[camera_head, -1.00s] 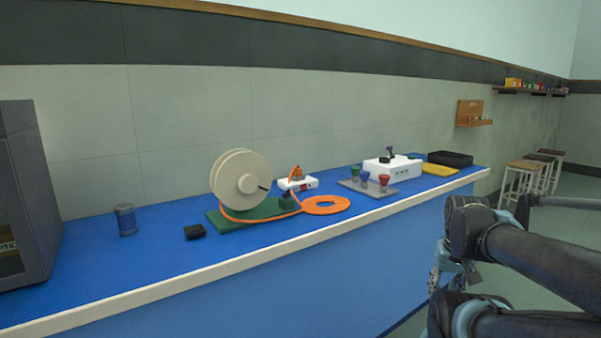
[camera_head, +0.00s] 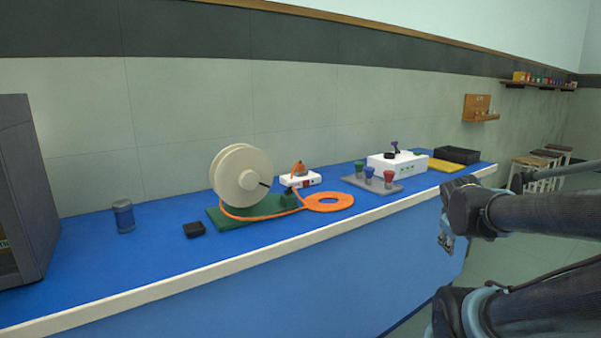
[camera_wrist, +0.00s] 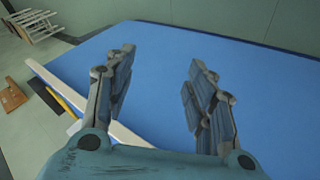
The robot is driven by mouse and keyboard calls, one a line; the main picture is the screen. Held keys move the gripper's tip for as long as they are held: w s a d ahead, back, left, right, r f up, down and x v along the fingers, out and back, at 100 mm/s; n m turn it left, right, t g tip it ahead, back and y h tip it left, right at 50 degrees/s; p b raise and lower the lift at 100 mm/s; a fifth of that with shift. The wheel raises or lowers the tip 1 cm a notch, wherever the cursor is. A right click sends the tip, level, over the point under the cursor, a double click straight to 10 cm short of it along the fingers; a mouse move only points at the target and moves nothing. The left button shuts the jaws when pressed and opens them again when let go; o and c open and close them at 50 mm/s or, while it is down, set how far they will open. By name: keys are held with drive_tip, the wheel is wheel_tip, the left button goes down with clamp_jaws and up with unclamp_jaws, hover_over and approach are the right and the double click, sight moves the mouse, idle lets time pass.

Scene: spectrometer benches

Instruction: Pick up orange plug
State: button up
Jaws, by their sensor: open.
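The orange plug (camera_head: 299,169) sits on top of a small white box (camera_head: 301,180), which looks like a power strip, at the back of the blue bench. An orange cable coil (camera_head: 328,201) lies flat in front of it. My gripper (camera_wrist: 160,85) is open and empty in the wrist view, with its fingers apart over bare blue surface. In the head view my gripper (camera_head: 446,238) is off the bench's front edge at the right, well away from the plug. The plug does not show in the wrist view.
A cream cable reel (camera_head: 241,174) on a green base (camera_head: 228,216) stands left of the plug. A grey plate (camera_head: 384,187) with coloured knobs and a white box (camera_head: 397,164) stand to the right. The front strip is clear.

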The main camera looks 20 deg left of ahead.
drive_tip(key=w+a+r+n+t, duration=0.3)
drive_tip(key=w+r+n, duration=0.15)
drive_tip(key=w, duration=0.25)
drive_tip(key=w+a+r+n+t, duration=0.3)
drive_tip(key=w+r+n, duration=0.1)
drive_tip(key=w+n, duration=0.15)
drive_tip(key=w+a+r+n+t+y, duration=0.3)
drive_tip(key=w+a+r+n+y, duration=0.25)
drive_tip(key=a+n, duration=0.35)
drive_tip(key=n+g+y, duration=0.4)
drive_tip(key=n+y, duration=0.7)
drive_tip(key=n, duration=0.9)
approach(302, 165)
drive_tip(key=x, duration=0.5)
drive_tip(key=shift+w+r, duration=0.15)
drive_tip(key=shift+f+x, duration=0.1)
drive_tip(key=shift+x, duration=1.15)
drive_tip(key=shift+f+x, duration=0.15)
drive_tip(key=shift+x, duration=1.05)
drive_tip(key=shift+c, duration=0.6)
